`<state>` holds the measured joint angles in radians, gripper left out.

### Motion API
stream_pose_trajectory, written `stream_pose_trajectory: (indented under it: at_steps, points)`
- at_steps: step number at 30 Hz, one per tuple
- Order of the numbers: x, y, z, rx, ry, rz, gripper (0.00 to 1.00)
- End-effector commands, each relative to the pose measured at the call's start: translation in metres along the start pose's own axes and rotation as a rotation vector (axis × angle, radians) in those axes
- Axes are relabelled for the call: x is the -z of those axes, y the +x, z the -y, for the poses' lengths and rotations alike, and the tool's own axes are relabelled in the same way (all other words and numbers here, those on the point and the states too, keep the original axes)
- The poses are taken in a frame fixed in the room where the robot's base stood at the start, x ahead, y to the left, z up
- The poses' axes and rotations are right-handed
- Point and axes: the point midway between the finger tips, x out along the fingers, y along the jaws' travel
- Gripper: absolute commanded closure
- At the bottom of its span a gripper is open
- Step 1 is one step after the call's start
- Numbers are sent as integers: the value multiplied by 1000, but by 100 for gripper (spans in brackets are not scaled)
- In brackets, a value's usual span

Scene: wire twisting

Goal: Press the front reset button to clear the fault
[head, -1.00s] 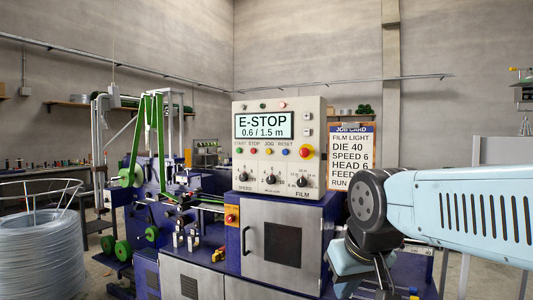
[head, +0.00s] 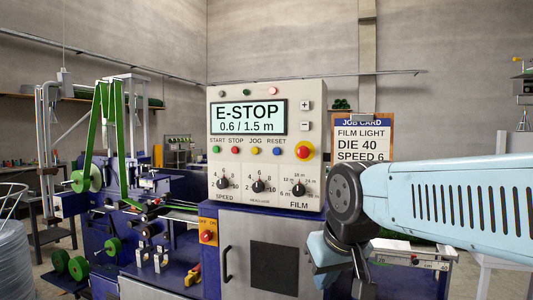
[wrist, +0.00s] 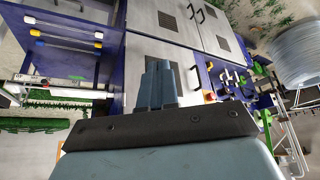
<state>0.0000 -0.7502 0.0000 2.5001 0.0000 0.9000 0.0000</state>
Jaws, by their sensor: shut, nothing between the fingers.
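The grey control panel (head: 266,182) stands on the blue machine, and its display (head: 248,118) reads E-STOP and 0.6 / 1.5 m. The blue button labelled RESET (head: 276,151) is on the panel front, at the right end of the row with START, STOP and JOG. A red emergency-stop knob on a yellow ring (head: 305,151) is right of it. My gripper's fingers (wrist: 160,82) are together and empty in the wrist view, pointing over the grey cabinet doors. In the head view my arm's end is right of and below the panel, apart from the button; the fingertips are not clear there.
Three dials line the panel's lower part. A job card (head: 364,140) stands right of the panel. A small orange switch box (head: 208,232) is below left. Green spools and belts (head: 88,178) are at left, beside a wire coil (head: 12,260).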

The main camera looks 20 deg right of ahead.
Motion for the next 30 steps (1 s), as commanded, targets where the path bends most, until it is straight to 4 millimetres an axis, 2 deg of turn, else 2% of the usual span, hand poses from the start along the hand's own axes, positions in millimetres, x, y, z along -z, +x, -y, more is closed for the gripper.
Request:
stream_pose_trajectory:
  at_steps: [5,7,11,14,21,24,27,30]
  points:
    - [1,0,0,0,0,-1,100]
    - [8,-2,0,-1,4,-10,100]
    - [42,-5,0,-3,21,-61,100]
    - [90,-10,0,-2,45,-131,100]
    - [224,-17,10,20,117,-338,100]
    - [274,-18,15,38,145,-417,100]
    - [315,-18,18,56,169,-484,100]
    - [344,-18,20,71,188,-532,100]
